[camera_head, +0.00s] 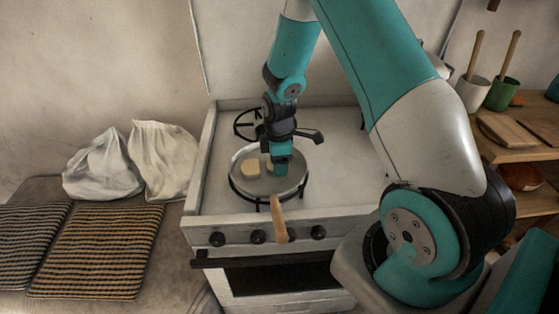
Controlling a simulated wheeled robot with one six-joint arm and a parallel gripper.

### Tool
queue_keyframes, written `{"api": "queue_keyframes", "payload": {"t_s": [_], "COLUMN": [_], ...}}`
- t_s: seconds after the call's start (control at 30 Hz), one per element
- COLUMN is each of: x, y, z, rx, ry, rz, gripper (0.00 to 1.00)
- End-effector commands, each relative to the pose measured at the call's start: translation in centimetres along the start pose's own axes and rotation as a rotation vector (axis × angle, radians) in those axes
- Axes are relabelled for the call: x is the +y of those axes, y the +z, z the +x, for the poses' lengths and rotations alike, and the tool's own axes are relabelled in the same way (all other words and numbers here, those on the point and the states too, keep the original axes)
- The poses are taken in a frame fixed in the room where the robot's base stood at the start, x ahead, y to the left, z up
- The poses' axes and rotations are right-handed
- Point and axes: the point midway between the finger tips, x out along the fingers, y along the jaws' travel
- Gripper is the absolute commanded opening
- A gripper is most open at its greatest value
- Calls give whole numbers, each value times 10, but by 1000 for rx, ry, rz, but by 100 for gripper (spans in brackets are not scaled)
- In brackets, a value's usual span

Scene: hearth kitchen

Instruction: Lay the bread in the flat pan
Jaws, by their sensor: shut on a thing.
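The flat pan (255,189) sits on the front burner of the white stove, its wooden handle pointing to the front. My gripper (279,168) points down over the right half of the pan. It is shut on the bread (269,164), a small tan piece mostly hidden by the jaws. The bread is at or just above the pan floor; I cannot tell whether it touches. A pale yellow block (250,168) lies in the pan just left of my gripper.
A second burner (246,124) behind the pan is empty. White cloth bags (163,157) and striped cushions (98,250) lie on the bench at left. Shelves at right hold a green pot (502,94) and wooden boards (507,131). The stove top right of the pan is clear.

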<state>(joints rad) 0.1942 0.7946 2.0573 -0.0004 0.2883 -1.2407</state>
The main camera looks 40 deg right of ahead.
Motion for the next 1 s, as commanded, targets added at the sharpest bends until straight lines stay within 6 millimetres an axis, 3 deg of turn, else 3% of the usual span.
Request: {"api": "queue_keyframes", "payload": {"t_s": [0.17, 0.2, 0.3, 0.67, 1.0], "x": [0, 0, 0, 0, 1], "y": [0, 0, 0, 0, 0], "z": [4, 2, 2, -6, -76], "rx": [0, 0, 0, 1, 2], "ry": [0, 0, 0, 2, 6], "rz": [0, 0, 0, 0, 0], "gripper": [36, 67, 83, 83, 83]}}
